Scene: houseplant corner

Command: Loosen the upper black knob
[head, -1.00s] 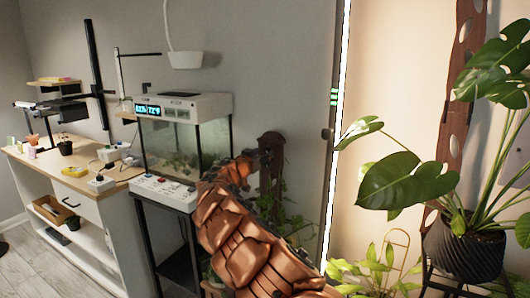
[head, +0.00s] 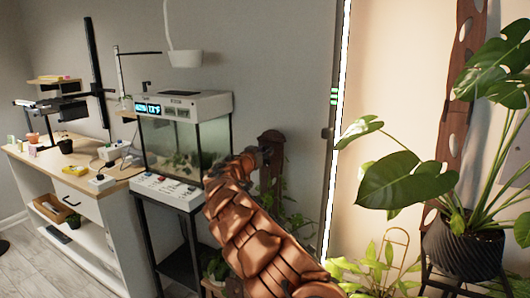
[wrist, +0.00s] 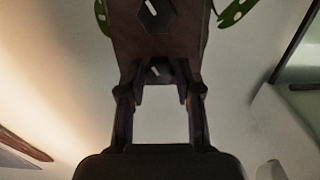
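A brown wooden post (head: 272,180) stands against the grey wall in the head view, right of the fish tank. My gripper (head: 265,153) is at its top end and covers part of it. The upper black knob (wrist: 160,71) is near the post's end, between my gripper's fingertips (wrist: 160,68).
A fish tank (head: 170,145) on a black stand is left of my arm. A bright vertical light strip (head: 335,150) stands to the right. A large potted plant (head: 465,240) is at the far right. Leaves (wrist: 237,12) hang beside the post.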

